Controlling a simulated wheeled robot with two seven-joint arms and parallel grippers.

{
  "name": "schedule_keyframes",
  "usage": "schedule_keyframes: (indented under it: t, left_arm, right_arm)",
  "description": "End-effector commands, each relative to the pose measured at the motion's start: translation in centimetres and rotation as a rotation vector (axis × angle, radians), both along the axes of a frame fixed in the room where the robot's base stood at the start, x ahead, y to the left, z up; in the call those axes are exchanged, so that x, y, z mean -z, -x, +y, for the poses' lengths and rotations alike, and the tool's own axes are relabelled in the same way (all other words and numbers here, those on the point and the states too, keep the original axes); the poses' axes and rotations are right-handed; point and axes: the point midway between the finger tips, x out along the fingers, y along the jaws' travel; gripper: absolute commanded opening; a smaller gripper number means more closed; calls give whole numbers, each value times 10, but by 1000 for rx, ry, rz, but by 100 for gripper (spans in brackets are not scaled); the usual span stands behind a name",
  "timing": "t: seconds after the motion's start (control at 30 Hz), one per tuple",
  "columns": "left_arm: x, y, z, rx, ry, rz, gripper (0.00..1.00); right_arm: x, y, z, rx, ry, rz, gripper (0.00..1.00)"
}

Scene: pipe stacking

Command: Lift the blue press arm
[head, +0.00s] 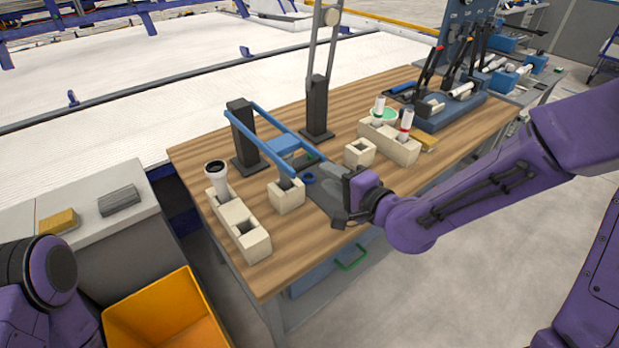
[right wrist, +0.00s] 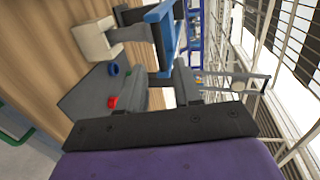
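The blue press arm (head: 258,143) is a frame of two bars with a cross block, sloping down from dark posts toward the near side of the wooden table. My right gripper (head: 336,182) is just right of the arm's lower end, low over a grey plate. In the right wrist view, its two dark fingers (right wrist: 159,78) stand apart with a gap between them. The blue press arm (right wrist: 165,38) shows just past the fingertips; I cannot tell whether they touch it. My left arm shows at the lower left, but its gripper is out of view.
Cream socket blocks (head: 240,228) stand at the table's left, one with a white pipe (head: 216,177). Another cream block (head: 388,142) holds two pipes. A small cream block (head: 359,152) is close to my right gripper. An orange bin (head: 170,312) is at lower left.

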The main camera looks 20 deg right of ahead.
Motion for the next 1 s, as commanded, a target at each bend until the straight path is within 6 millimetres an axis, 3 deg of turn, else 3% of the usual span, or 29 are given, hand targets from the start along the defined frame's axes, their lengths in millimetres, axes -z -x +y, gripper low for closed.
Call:
schedule_keyframes:
  t: [0.03,0.07,0.13,0.5,0.83,0.93,1.0]
  left_arm:
    - [18,0,0,0,0,0,43]
    - [22,0,0,0,0,0,43]
    - [12,0,0,0,0,0,43]
    - [3,0,0,0,-1,-1,43]
    - [3,0,0,0,0,0,43]
    - [3,0,0,0,0,0,43]
    - [3,0,0,0,0,0,43]
  right_arm:
    - [8,-2,1,2,0,-4,34]
    - [8,-3,1,3,1,-5,34]
    - [3,-15,5,3,2,4,34]
    - [14,-70,25,3,1,3,34]
    - [15,-76,28,2,-1,2,34]
    - [16,-75,28,3,-1,2,1]
    - [16,-75,28,3,-1,2,0]
